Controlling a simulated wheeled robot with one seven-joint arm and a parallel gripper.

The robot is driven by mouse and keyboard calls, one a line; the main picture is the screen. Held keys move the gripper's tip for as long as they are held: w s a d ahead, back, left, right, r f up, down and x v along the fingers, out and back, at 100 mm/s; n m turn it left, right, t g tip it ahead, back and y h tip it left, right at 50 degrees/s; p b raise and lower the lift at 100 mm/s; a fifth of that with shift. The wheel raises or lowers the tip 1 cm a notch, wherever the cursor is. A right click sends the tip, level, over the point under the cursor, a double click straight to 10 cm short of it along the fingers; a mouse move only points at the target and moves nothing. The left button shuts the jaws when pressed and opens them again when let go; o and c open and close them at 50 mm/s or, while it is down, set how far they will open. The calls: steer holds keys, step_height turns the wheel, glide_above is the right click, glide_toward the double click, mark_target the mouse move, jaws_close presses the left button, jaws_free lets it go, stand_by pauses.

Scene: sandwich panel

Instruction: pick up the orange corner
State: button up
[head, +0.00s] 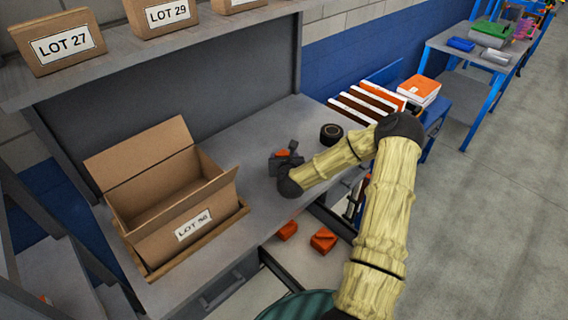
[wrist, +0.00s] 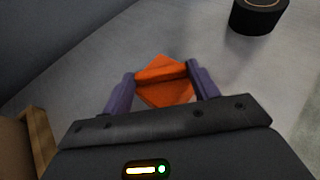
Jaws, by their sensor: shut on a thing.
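The orange corner (wrist: 163,82) sits between the two fingers of my gripper (wrist: 160,88) in the wrist view, with a finger against each side. My gripper is shut on it. In the head view my gripper (head: 284,157) is over the grey bench, with a bit of the orange corner (head: 282,153) showing at the fingers. Most of the corner is hidden there by the gripper. I cannot tell whether the corner touches the bench top or is just above it.
An open cardboard box labelled LOT 36 (head: 187,225) stands on a wooden tray (head: 160,271) at the bench's left. A black tape roll (head: 331,134) lies right of my gripper. Two other orange pieces (head: 323,240) lie below the bench front. Boxes line the shelf (head: 120,66) above.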

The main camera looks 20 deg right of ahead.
step_height(320, 180, up, 10)
steer(key=b, duration=0.1)
stand_by(0.6)
stand_by(0.5)
